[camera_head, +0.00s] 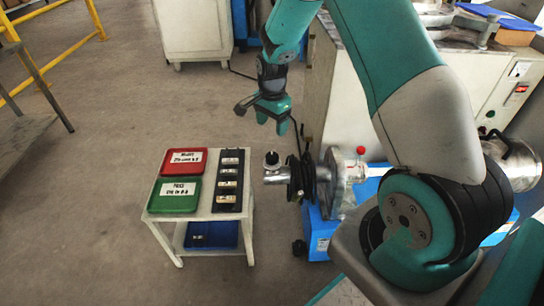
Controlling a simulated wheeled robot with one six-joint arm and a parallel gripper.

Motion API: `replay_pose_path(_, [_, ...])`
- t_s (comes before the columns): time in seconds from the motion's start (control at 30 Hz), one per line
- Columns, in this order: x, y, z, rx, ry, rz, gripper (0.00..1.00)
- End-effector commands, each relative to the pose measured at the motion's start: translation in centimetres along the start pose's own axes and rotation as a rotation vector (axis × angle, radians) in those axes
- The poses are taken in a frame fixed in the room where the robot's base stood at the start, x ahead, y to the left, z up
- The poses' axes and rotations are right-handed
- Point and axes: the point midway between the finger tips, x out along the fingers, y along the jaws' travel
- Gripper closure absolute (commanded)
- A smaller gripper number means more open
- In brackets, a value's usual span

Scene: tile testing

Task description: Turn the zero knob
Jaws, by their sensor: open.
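My gripper (272,121) hangs open and empty above the floor, behind the white cart and to the left of the testing machine (338,180). Its fingers point down. The machine has a metal body with black round parts on its left side and a small red-topped piece (361,150) on top. A small dark round piece (272,157) sits above a metal cylinder at the machine's left end, below my gripper and apart from it. No label marks either piece, so I cannot tell which is the zero knob.
The white cart (247,205) holds a red tray (184,169), a green tray (160,202) and a black rack (230,153) with several tiles. A blue tray (211,243) lies below. A cabinet panel (515,80) stands right, behind my arm. Floor left of the cart is clear.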

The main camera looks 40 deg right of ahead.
Motion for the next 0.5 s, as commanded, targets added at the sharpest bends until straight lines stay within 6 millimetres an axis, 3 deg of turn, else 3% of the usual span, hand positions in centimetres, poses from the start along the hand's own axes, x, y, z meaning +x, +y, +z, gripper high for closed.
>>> replay_pose_path(0.03, [1.7,0.1,0.1,-0.001,-0.002,0.004,0.30])
replay_pose_path(0.2, [5.7,0.1,0.1,-0.002,-0.002,0.003,0.30])
replay_pose_path(0.5, [11.3,0.0,0.1,-0.003,-0.002,0.002,0.30])
